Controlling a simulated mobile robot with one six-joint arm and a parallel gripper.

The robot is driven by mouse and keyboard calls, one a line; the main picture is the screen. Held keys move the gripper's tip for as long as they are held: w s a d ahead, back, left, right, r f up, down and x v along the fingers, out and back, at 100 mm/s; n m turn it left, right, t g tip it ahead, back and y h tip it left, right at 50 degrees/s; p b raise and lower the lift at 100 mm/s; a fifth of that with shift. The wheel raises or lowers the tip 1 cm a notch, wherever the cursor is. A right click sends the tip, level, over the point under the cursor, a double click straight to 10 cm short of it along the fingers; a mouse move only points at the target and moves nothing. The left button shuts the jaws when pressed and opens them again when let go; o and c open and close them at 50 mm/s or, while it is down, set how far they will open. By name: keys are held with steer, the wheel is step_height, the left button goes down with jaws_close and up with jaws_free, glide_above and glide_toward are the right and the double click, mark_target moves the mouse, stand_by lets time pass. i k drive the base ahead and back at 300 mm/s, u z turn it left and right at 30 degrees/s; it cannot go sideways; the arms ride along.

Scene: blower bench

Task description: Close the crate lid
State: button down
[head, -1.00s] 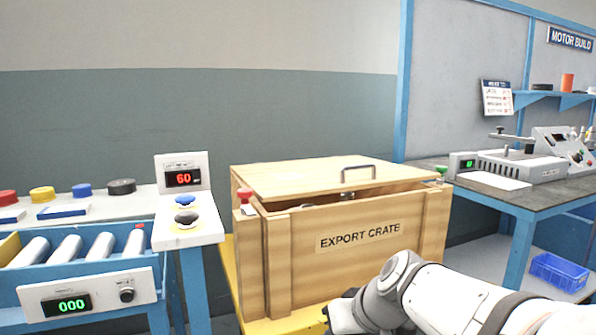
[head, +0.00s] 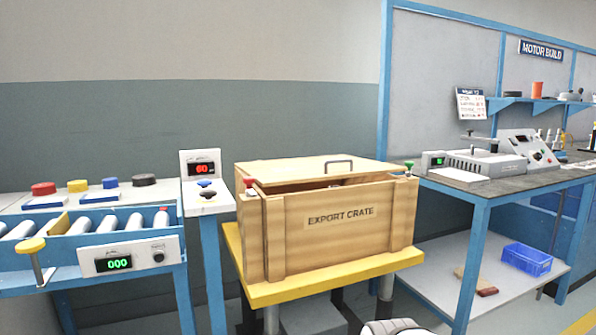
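The wooden export crate (head: 300,240) stands on a yellow-topped stand (head: 345,281) in the middle of the head view. Its lid (head: 275,173) lies low over the top, tilted slightly, with a dark gap showing along the front edge. A metal handle (head: 339,160) is on the lid near its front. A red knob (head: 250,182) sits at the crate's left end and a green knob (head: 409,164) at its right end. My gripper is not in view; only a bit of my arm shows at the bottom edge.
A blue roller bench with a counter panel (head: 118,263) is at left, with a display post (head: 202,168) reading 60 beside the crate. A grey-topped workbench (head: 490,184) stands at right, with a blue bin (head: 526,259) on its lower shelf. Floor shows between the stand and workbench.

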mark_target(277, 173)
steer(key=z, duration=0.25)
steer(key=i, duration=1.35)
steer(key=u, duration=0.25)
